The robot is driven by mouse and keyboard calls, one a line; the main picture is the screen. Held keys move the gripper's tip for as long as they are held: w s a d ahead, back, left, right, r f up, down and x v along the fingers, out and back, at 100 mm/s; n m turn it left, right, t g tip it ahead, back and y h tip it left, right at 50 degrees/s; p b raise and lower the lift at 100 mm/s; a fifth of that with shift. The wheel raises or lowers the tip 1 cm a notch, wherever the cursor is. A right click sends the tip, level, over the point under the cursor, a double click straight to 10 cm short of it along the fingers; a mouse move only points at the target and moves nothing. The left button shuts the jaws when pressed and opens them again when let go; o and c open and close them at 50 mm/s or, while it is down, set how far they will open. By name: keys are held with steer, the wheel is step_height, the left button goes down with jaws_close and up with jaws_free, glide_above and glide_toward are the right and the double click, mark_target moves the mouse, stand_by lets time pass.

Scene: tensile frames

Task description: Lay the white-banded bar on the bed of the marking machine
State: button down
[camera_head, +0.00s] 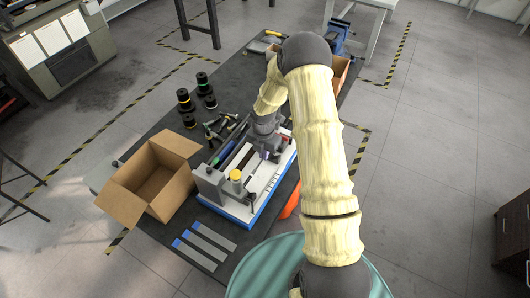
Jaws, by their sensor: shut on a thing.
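The marking machine (207,183) stands on the dark bench, with a blue-edged white base, a grey block at its near left end and a yellow-topped post. My gripper (270,153) is low over the right part of the machine, below my pale arm. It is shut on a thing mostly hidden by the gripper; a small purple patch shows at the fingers. I cannot make out a white band there. Several small dark and metallic bars (220,127) lie on the bench behind the machine. I cannot tell whether any has a white band.
An open cardboard box (150,184) stands left of the machine. Several blue-ended flat strips (212,235) lie in front. Black cylinders (186,103) with coloured bands stand behind. A blue vise (337,36) is at the far end. My arm hides part of the bench's right side.

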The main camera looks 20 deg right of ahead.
steer(key=shift+f+b, duration=2.65)
steer(key=shift+f, duration=1.3)
steer(key=c, duration=1.5)
jaws_free()
steer(key=shift+r+p, duration=3.05)
steer(key=shift+r, duration=0.95)
